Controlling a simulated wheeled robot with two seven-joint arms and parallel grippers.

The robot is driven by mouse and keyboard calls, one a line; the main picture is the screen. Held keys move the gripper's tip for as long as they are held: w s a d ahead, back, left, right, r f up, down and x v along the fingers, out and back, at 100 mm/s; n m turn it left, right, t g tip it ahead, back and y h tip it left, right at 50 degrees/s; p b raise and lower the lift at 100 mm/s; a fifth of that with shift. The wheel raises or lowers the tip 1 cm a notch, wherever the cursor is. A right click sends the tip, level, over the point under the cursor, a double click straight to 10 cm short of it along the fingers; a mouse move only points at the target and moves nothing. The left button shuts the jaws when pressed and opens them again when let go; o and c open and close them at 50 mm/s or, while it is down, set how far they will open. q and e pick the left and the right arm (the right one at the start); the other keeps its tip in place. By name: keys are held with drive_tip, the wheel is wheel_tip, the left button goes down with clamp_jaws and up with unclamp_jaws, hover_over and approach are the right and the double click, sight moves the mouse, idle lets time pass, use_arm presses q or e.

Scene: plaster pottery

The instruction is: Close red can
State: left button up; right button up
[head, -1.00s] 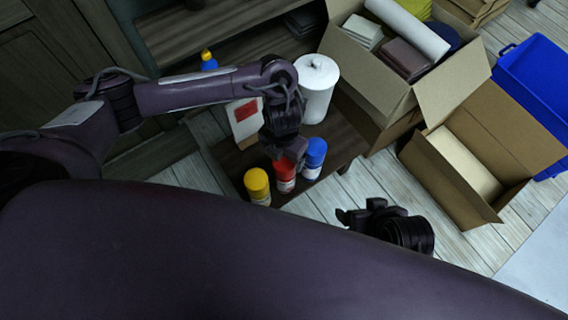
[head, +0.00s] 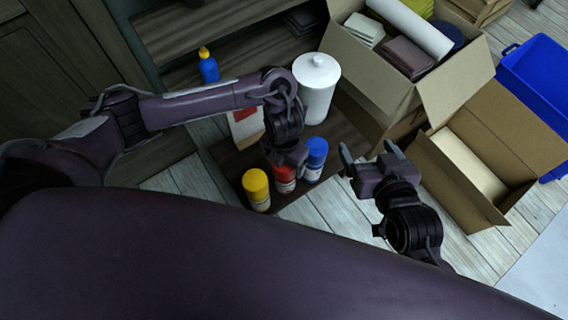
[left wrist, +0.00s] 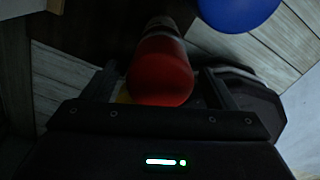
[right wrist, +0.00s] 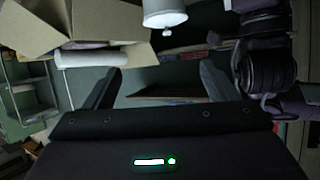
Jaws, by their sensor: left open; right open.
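The red can (head: 284,185) stands upright on the dark low table, between the yellow can (head: 257,189) and the blue can (head: 315,158). My left gripper (head: 291,160) is open above the red can and hides part of its top. In the left wrist view the red top (left wrist: 160,74) shows between the two open fingers, and the blue can's top (left wrist: 238,8) is beside it. I cannot tell whether the fingers touch the red top or how firmly it sits on the can. My right gripper (head: 368,153) is open and empty, right of the table.
A white lidded canister (head: 316,88) and a box with a red label (head: 246,124) stand behind the cans. A blue bottle (head: 209,68) is further back. Open cardboard boxes (head: 455,75) and a blue bin (head: 540,72) stand to the right. Floor shows in front of the table.

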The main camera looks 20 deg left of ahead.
use_arm(q)
drive_tip(key=shift+f, duration=0.4)
use_arm(e)
drive_tip(key=r, duration=0.1)
drive_tip(key=w+r+t, duration=0.1)
drive_tip(key=r+t, duration=0.1)
drive_tip(key=r, duration=0.1)
drive_tip(key=shift+w+a+y, duration=0.1)
drive_tip(key=shift+w+y, duration=0.25)
drive_tip(key=shift+y, duration=0.05)
use_arm(q)
drive_tip(key=c, duration=1)
drive_tip(key=shift+c, duration=0.5)
drive_tip(key=shift+r, duration=0.1)
use_arm(e)
drive_tip(key=shift+f, duration=0.15)
